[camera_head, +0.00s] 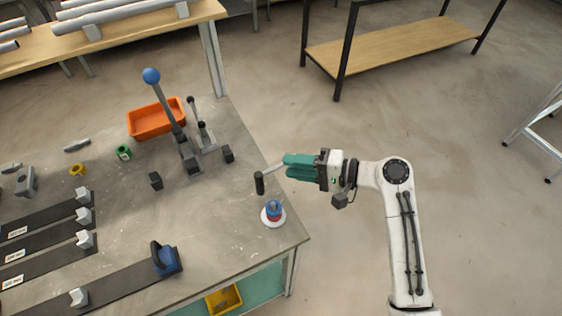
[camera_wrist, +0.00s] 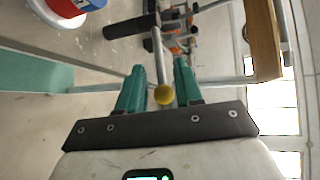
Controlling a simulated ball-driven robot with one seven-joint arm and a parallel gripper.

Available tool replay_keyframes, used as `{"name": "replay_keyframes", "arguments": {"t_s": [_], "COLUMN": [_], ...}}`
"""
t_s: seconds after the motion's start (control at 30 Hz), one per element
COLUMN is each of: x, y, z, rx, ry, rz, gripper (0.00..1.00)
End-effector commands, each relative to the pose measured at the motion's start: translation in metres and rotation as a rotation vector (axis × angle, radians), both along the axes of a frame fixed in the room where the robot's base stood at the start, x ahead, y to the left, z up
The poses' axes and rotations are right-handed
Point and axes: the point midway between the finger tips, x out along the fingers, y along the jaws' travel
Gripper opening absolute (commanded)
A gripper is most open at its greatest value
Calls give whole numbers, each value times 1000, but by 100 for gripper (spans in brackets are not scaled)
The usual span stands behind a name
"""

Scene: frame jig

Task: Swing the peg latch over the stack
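The peg latch has a dark upright post (camera_head: 259,183) near the table's right edge. Its thin grey bar (camera_head: 273,169) points right, toward my gripper, away from over the stack. In the wrist view the bar (camera_wrist: 158,52) ends in a yellow ball (camera_wrist: 164,95). The stack (camera_head: 273,210), blue over red on a white round base, stands just in front of the post; part of it shows at the top left of the wrist view (camera_wrist: 68,8). My gripper (camera_head: 286,166) has teal fingers. They are open on either side of the bar's ball end, with gaps visible (camera_wrist: 159,66).
The grey table (camera_head: 215,225) ends just right of the stack. A tall lever with a blue ball (camera_head: 151,76), an orange bin (camera_head: 156,119) and small dark blocks stand farther back. A blue-handled tool (camera_head: 166,259) lies at the front.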

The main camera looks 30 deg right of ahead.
Motion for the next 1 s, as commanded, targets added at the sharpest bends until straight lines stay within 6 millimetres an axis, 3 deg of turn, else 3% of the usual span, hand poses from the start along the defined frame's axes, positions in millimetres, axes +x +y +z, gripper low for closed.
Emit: {"name": "replay_keyframes", "arguments": {"t_s": [0.23, 0.63, 1.0], "x": [21, 26, 26], "y": [23, 28, 27], "z": [-6, -9, -9], "rx": [-2, -3, -3], "ry": [1, 0, 0], "rz": [2, 1, 1], "gripper": [35, 35, 0]}}
